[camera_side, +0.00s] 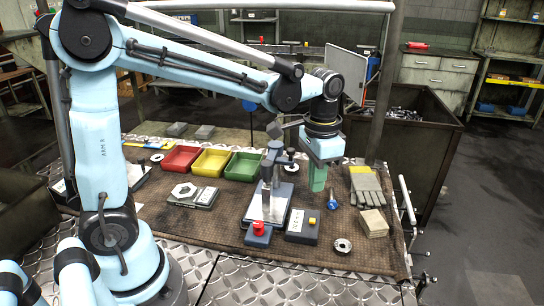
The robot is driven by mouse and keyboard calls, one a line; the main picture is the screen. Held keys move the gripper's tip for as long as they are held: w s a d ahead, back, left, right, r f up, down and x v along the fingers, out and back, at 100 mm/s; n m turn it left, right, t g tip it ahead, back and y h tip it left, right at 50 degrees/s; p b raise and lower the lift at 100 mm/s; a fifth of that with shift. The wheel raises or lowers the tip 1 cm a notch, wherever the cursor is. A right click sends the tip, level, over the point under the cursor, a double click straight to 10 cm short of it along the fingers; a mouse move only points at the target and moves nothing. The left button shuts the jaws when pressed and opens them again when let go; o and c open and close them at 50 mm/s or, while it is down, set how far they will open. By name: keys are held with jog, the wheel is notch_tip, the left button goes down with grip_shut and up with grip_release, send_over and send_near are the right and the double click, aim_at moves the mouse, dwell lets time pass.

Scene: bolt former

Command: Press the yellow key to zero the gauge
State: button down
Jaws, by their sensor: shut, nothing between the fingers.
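The yellow key (312,221) is a small block on top of a dark box (303,237) near the front of the brown mat. A pale panel lies on the same box, left of the key. A grey gauge stand (268,190) rises just left and behind it on a light base plate. My gripper (318,186) points down with its green fingers together. It hangs above the mat, behind and above the yellow key, and looks apart from it. Nothing shows between the fingers.
A red button (258,227) on a blue box sits left of the key. A blue-headed part (332,202) stands right of it. Gloves (366,186) and a pale stacked block (373,223) lie further right. Red, yellow and green bins (243,166) stand behind. A ring (343,246) lies in front.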

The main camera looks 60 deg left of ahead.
jog(key=s, duration=0.7)
jog(key=shift+a, duration=0.3)
